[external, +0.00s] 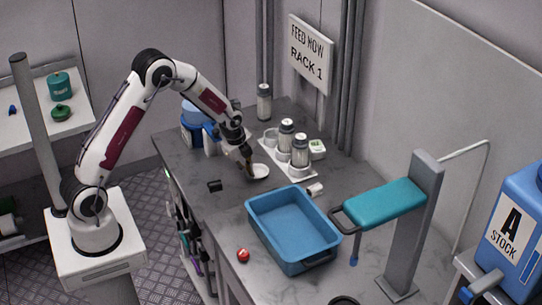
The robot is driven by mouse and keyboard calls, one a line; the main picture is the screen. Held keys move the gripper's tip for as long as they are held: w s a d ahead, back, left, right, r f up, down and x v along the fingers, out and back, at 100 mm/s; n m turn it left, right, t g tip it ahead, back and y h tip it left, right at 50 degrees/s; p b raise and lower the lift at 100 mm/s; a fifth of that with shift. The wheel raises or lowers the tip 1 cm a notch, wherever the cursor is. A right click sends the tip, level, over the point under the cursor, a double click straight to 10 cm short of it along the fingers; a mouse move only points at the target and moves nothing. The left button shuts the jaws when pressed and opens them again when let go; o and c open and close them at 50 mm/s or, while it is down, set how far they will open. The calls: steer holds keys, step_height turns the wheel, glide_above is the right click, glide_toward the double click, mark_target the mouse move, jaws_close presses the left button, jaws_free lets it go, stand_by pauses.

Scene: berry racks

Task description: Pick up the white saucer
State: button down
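The white saucer (261,171) is a small, shallow white dish on the grey marbled counter, left of the white tray of bottles. My gripper (249,170) points down at the saucer's left side, with its fingertips at or very near the rim. The fingers are small and dark here, so I cannot tell whether they touch the saucer or how wide apart they are. The saucer looks level and at counter height.
A blue bin (294,262) stands in front of the saucer. A white tray (293,172) with several bottles is right behind it. A black item (215,186) lies to the left, a red object (243,255) nearer the front. A teal-topped stand (392,203) is at right.

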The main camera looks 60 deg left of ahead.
steer(key=shift+r, duration=0.1)
step_height(320, 180, up, 10)
stand_by(0.7)
